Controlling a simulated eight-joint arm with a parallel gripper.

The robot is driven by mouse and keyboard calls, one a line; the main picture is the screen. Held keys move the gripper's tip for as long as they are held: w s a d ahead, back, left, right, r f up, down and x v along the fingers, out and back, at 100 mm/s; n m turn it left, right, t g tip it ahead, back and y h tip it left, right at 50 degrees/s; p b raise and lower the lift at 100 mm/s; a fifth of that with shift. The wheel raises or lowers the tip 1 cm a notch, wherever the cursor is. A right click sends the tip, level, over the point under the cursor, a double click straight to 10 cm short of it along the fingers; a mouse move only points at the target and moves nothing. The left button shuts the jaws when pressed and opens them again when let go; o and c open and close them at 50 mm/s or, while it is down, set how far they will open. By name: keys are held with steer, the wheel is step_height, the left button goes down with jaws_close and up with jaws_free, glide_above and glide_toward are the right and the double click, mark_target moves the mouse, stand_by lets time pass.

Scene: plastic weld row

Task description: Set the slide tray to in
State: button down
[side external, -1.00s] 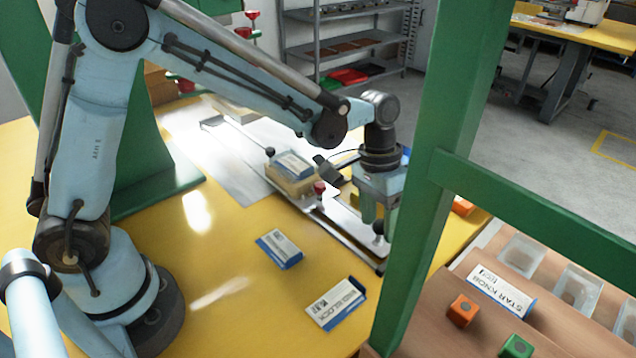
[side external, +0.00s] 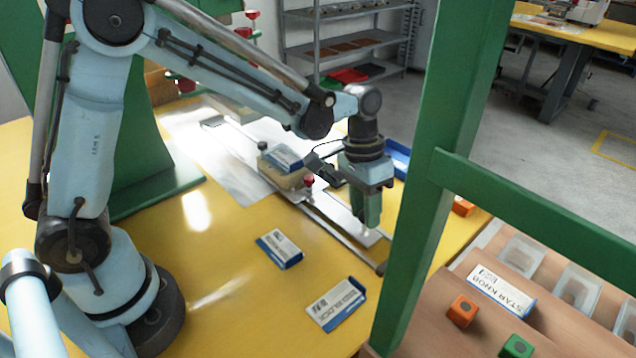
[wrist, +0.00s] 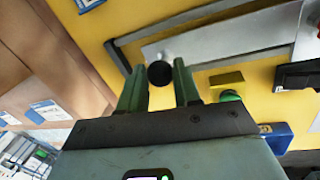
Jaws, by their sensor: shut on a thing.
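The slide tray (side external: 341,215) is a flat metal plate in a long rail frame on the yellow table. It also shows in the wrist view (wrist: 230,38). A tan block (side external: 284,181) with a blue and white box (side external: 284,157) on it sits on the tray, with a red-topped knob (side external: 307,181) near it. My gripper (side external: 368,222) points down at the tray's near right end. In the wrist view, its green fingers (wrist: 160,88) are on either side of the tray's black knob (wrist: 160,73), shut on it. The fingers hide this knob in the side view.
A green post (side external: 428,180) and crossbar stand close to the right of my gripper. A blue bin (side external: 398,157) is behind my gripper. Clear bins and coloured cubes (side external: 462,310) are at lower right.

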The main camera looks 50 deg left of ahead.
glide_above(328, 205)
stand_by(0.3)
steer(key=c, duration=0.8)
jaws_free()
step_height(328, 205, up, 12)
steer(key=a, duration=0.2)
steer(key=shift+w, duration=0.25)
steer(key=shift+a+f, duration=0.1)
